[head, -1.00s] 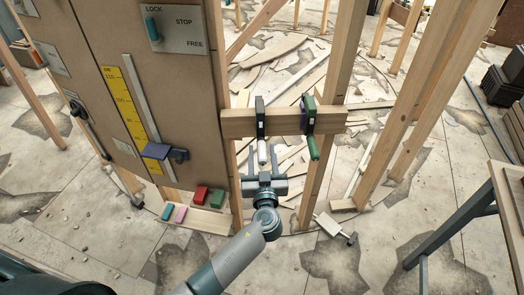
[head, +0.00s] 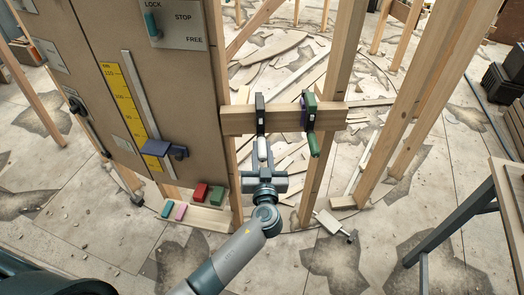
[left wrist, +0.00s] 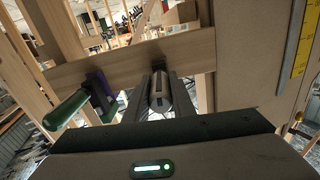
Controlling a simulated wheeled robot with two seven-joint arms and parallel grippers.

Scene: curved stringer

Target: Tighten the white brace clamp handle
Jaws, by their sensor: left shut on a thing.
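The white brace clamp handle (head: 262,150) hangs below a dark clamp (head: 260,115) on the horizontal wooden brace (head: 285,120). My left gripper (head: 264,168) reaches up from below and is shut on the white handle's lower part. In the left wrist view the pale handle (left wrist: 160,95) sits between dark gripper fingers, and the fingers hide part of it. A second clamp (head: 309,112), green and purple, with a green handle (head: 314,146), stands to the right on the same brace. My right gripper is not in view.
A tall brown panel (head: 165,80) with a yellow scale stands close on the left. Wooden posts (head: 330,90) rise on the right. Small coloured blocks (head: 201,192) lie on a low ledge at left. Scrap wood and cracked tiles cover the floor.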

